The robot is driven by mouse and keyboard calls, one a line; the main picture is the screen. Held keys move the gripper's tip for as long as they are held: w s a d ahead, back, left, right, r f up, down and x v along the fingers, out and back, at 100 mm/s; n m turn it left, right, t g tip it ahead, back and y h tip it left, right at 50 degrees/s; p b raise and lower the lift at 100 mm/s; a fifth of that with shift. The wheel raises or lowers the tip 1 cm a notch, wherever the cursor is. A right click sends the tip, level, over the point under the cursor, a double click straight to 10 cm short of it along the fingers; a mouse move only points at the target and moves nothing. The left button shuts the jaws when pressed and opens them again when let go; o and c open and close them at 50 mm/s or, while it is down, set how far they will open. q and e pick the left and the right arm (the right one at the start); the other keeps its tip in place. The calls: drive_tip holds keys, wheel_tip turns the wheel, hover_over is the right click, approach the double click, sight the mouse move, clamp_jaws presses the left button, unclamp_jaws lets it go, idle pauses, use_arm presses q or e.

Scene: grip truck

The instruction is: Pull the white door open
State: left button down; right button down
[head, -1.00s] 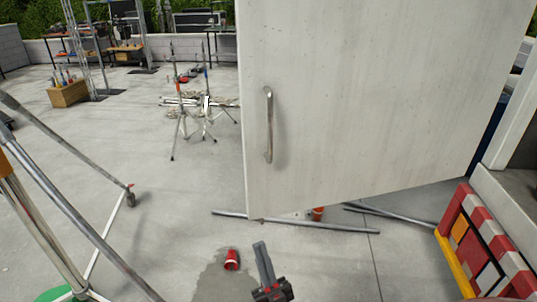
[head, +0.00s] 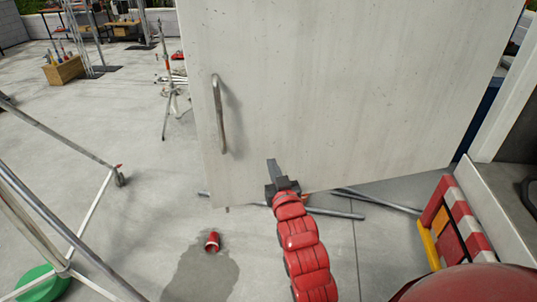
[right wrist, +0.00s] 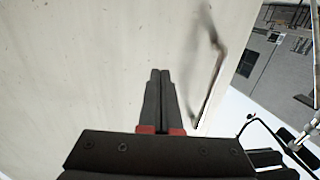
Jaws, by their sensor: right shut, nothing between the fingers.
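The white door (head: 340,90) stands ajar in the head view, a large pale panel with a vertical metal bar handle (head: 218,115) near its left edge. My right gripper (head: 272,166) is in front of the door's lower part, to the right of and below the handle. Its fingers are shut and empty. In the right wrist view the shut fingers (right wrist: 160,88) point along the door's face (right wrist: 80,60). The handle (right wrist: 212,75) is to their right, apart from them and slightly blurred. My left gripper is not in view.
Metal poles (head: 335,212) lie under the door. A red-and-white striped barrier (head: 455,225) stands at right. A tubular stand (head: 60,235) is at left. The floor left of the door is mostly open.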

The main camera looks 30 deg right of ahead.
sight(262, 134)
drive_tip(key=p+x, duration=0.4)
drive_tip(key=x, duration=0.8)
drive_tip(key=shift+d+r, duration=0.1)
drive_tip(key=shift+w+d+p, duration=0.1)
drive_tip(key=shift+w+p, duration=0.3)
drive_tip(key=shift+w, duration=0.05)
drive_tip(key=shift+w, duration=0.1)
